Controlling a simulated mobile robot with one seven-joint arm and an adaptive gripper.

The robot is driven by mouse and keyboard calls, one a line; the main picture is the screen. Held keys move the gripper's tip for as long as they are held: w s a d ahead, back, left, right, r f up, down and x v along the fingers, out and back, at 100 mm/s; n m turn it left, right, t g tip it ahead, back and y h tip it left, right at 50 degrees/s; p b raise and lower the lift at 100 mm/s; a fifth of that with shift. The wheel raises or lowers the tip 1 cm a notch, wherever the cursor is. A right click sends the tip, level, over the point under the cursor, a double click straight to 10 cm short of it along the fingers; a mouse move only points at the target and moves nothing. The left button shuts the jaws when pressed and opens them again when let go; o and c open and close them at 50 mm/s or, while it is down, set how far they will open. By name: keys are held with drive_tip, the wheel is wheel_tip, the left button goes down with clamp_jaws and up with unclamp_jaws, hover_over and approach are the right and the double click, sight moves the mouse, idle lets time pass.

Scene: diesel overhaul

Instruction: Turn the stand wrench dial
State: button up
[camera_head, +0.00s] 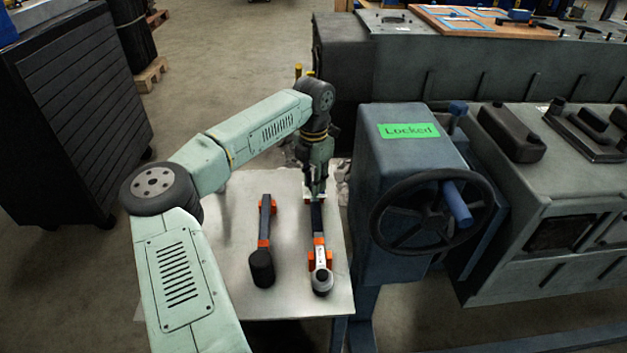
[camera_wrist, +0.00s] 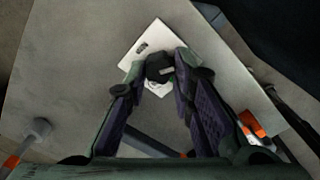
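The wrench (camera_head: 319,252) lies in orange holders on a light metal table, its round head toward the front and its dark handle toward the back. My gripper (camera_head: 316,198) points down at the far end of the handle. In the wrist view, my gripper (camera_wrist: 160,66) has a small dark knob, seemingly the wrench dial (camera_wrist: 159,69), between its fingertips. Both fingertips appear to touch its sides. A white square plate (camera_wrist: 145,42) lies under it. In the head view the dial is hidden by the gripper.
A black-headed hammer-like tool (camera_head: 262,266) lies left of the wrench. A blue-grey stand with a handwheel (camera_head: 378,222) and a green "Locked" sign (camera_head: 408,130) rises close on the right. The table's (camera_head: 235,205) left part is clear. A dark cabinet (camera_head: 75,120) stands at left.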

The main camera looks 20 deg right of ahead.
clamp_jaws()
drive_tip(key=shift+m, duration=0.3)
drive_tip(key=m, duration=0.4)
drive_tip(key=shift+w+m+b, duration=0.1)
drive_tip(key=shift+m+b, duration=0.2)
drive_tip(key=shift+b, duration=0.1)
drive_tip(key=m, duration=0.6)
drive_tip(key=shift+w, duration=0.1)
drive_tip(key=m, duration=0.6)
drive_tip(key=shift+m, duration=0.4)
drive_tip(key=m, duration=0.5)
drive_tip(key=shift+d+m+p, duration=0.1)
drive_tip(key=shift+m+p, duration=0.2)
drive_tip(key=shift+p, duration=0.1)
drive_tip(key=o, duration=0.5)
unclamp_jaws()
